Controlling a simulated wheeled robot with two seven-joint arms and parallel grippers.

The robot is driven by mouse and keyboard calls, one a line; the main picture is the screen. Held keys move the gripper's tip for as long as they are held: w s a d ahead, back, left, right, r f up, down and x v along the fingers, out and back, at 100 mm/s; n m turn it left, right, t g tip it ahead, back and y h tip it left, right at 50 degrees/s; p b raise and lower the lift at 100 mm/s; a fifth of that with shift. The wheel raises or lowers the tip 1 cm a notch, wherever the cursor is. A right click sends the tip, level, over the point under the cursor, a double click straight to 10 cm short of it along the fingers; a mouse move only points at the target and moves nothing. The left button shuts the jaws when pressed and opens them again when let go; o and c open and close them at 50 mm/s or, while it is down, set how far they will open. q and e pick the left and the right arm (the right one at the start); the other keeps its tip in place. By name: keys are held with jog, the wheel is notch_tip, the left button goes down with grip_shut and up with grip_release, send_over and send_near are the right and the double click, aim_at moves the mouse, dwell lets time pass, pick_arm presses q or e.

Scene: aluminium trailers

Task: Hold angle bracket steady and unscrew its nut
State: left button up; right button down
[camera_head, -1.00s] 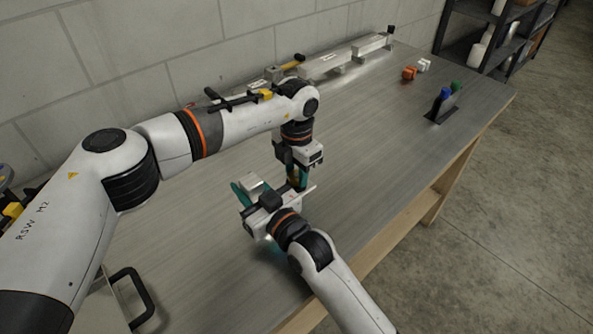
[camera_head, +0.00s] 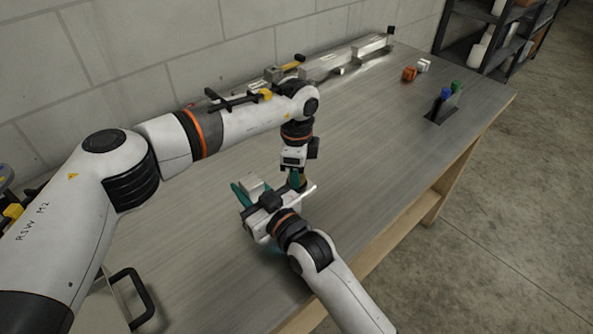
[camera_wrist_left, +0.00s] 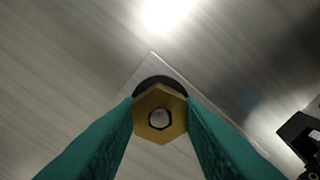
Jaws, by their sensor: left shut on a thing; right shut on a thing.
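A brass hex nut (camera_wrist_left: 172,100) sits between the teal fingers of my left gripper (camera_wrist_left: 160,118), with a threaded end showing in its hole. A dark round part shows behind it. In the head view my left gripper (camera_head: 296,181) points down, shut on the nut. The angle bracket (camera_head: 252,184) is a pale metal piece at the teal fingers of my right gripper (camera_head: 245,193), which is shut on it. A flat plate with a light edge lies behind the nut in the wrist view. My grippers hide much of the bracket.
Long aluminium profiles (camera_head: 345,58) lie along the wall at the back of the metal table (camera_head: 390,160). Orange (camera_head: 409,74) and white (camera_head: 424,65) small parts and a dark holder (camera_head: 441,108) with blue and green items stand to the right. The table's right middle is clear.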

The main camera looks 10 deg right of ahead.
pick_arm(q)
jog(key=n, duration=0.4)
pick_arm(e)
jog(key=shift+f, duration=0.1)
pick_arm(q)
jog(key=shift+n, duration=2.4)
jog(key=o, duration=1.1)
jog(key=shift+c, duration=0.2)
